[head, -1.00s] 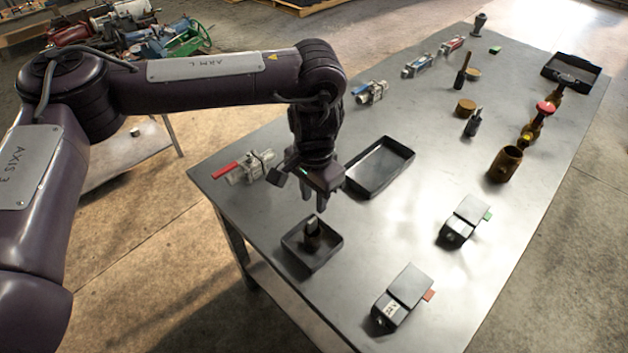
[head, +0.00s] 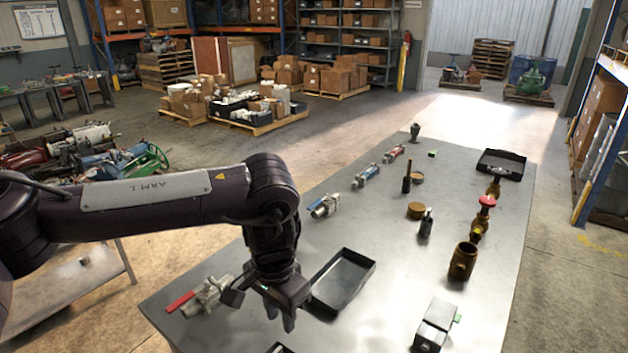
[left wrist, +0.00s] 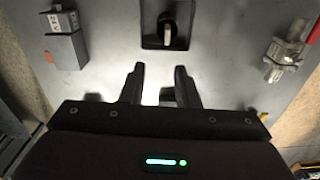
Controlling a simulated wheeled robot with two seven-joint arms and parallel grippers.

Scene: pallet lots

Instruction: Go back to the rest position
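My left gripper (head: 281,320) hangs fingers down over the steel table, left of the larger black tray (head: 318,306) and right of the valve with the red handle (head: 204,296). In the left wrist view its two fingers (left wrist: 160,82) stand apart with nothing between them. A small dark tray (left wrist: 149,41) with an upright dark piece (left wrist: 168,28) in it lies beyond the fingertips, apart from them. In the head view only an edge of this tray (head: 279,349) shows at the bottom. My right gripper is not in view.
Blue-handled valves (head: 323,206), a brass fitting (head: 462,262) and a red-knobbed valve (head: 482,217) stand along the table (head: 395,270). A grey box (head: 436,322) is at the front right. A side table (head: 62,290) stands at the left. Pallets and shelves lie behind.

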